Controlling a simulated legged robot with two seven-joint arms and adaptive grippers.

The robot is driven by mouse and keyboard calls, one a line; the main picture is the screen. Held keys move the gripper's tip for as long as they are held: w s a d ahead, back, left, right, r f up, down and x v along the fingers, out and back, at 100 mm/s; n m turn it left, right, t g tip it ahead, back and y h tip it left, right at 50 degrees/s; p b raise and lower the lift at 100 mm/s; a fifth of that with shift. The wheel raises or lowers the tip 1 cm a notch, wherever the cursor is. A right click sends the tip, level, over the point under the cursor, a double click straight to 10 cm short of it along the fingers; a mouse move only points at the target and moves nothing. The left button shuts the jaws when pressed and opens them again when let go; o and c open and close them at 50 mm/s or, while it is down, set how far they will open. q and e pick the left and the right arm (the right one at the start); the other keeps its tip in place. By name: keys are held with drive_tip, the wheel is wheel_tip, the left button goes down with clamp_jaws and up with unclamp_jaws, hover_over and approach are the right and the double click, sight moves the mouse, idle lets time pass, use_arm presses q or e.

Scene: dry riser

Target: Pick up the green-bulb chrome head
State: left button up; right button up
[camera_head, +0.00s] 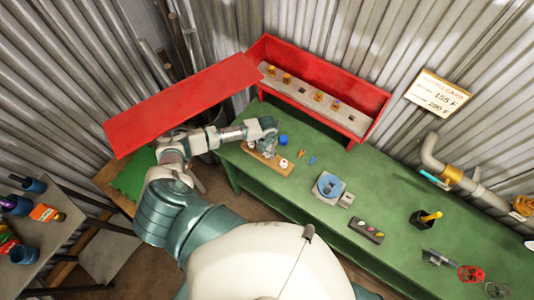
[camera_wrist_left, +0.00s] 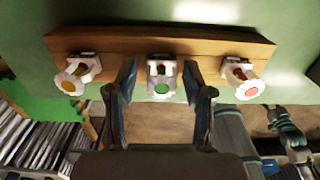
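In the left wrist view, the green-bulb chrome head (camera_wrist_left: 161,82) sits in the middle of a wooden rack (camera_wrist_left: 215,46), its green end facing the camera. A yellow-bulb head (camera_wrist_left: 74,76) is to its left and a red-bulb head (camera_wrist_left: 243,78) to its right. My left gripper (camera_wrist_left: 160,76) is open, one finger on each side of the green head, with visible gaps. In the head view, my left gripper (camera_head: 266,138) is over the rack (camera_head: 276,165) at the bench's left end and hides part of it. My right gripper cannot be made out.
The green bench (camera_head: 390,205) also holds a blue fixture (camera_head: 330,186), a dark tray (camera_head: 366,230) and a red valve wheel (camera_head: 471,274). A red cabinet (camera_head: 318,95) stands behind, its red lid (camera_head: 185,103) beside my left arm. Pipes (camera_head: 465,180) run at the right wall.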

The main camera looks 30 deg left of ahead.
use_arm(q)
clamp_jaws()
drive_tip(key=shift+r, duration=0.1)
